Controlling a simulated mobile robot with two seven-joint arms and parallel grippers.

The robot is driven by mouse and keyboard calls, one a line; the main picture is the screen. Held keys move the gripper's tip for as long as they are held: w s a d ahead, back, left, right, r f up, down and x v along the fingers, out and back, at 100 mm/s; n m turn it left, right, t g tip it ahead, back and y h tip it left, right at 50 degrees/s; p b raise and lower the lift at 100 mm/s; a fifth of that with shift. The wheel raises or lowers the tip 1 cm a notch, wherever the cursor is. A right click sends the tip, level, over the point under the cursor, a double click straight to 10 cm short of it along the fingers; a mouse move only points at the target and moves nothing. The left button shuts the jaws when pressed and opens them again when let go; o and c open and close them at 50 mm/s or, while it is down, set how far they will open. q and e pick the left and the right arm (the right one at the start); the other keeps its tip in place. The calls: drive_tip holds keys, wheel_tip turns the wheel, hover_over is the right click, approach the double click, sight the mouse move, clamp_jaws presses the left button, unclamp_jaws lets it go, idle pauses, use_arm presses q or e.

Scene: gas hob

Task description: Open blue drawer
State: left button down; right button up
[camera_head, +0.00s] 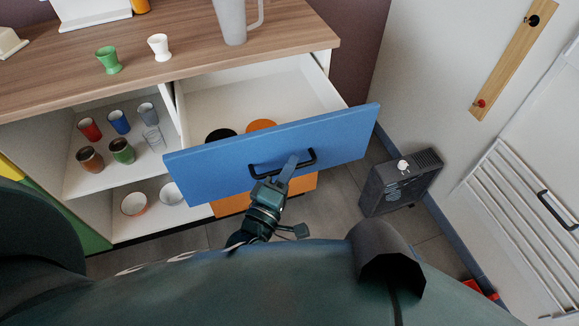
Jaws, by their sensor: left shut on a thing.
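The blue drawer (215,168) stands pulled out from the wooden-topped cabinet, and its white inside shows. A black round thing and an orange round thing lie in it, partly hidden behind the blue front. A black bar handle (309,160) is fixed on the front. My left gripper (287,170) is at the handle and shut on it, its fingers reaching up over the bar. My right gripper is not in view.
Open shelves (90,185) with several cups and bowls are left of the drawer. A green egg cup (109,60), a white egg cup (160,46) and a grey jug (233,20) stand on the worktop (60,80). A dark heater (400,182) stands on the floor at right.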

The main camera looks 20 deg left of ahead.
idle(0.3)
use_arm(q)
drive_tip(key=c, duration=1.5)
unclamp_jaws()
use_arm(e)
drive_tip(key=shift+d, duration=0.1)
